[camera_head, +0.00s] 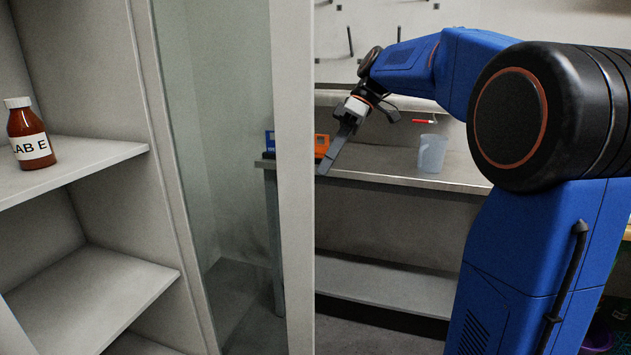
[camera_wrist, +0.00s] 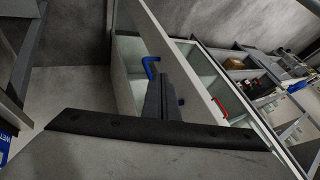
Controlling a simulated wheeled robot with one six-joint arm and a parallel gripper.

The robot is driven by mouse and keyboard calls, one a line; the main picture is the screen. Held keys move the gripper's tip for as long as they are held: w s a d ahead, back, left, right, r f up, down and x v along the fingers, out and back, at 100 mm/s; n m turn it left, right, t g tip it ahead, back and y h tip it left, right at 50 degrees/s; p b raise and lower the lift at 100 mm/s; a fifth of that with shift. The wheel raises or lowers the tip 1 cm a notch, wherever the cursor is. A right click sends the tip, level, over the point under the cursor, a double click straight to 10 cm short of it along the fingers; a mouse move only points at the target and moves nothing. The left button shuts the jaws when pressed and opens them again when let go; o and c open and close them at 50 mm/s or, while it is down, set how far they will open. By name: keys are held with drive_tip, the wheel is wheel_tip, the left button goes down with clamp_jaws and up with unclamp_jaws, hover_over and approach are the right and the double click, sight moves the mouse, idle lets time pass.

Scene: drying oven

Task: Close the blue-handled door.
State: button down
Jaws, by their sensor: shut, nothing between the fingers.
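The glass door stands open in the head view, its pale frame (camera_head: 293,180) beside the cabinet. Its handle does not show there. In the wrist view a blue handle (camera_wrist: 150,67) sits by a pale door frame (camera_wrist: 185,62), and a smaller blue piece shows right of the fingers. My gripper (camera_head: 327,168) is shut and empty, just right of the door frame in the head view. In the wrist view my gripper (camera_wrist: 163,80) points up the picture, its tips close to the blue handle; I cannot tell whether they touch.
A brown bottle (camera_head: 30,135) stands on a cabinet shelf (camera_head: 75,168). A bench (camera_head: 410,184) behind my gripper bears a clear beaker (camera_head: 432,153), with an orange-and-blue item (camera_head: 321,144) near its left end. A red handle (camera_wrist: 220,108) shows in the wrist view.

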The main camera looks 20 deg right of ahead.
sight(307, 197)
drive_tip(key=x, duration=0.9)
drive_tip(key=shift+a+f, duration=0.1)
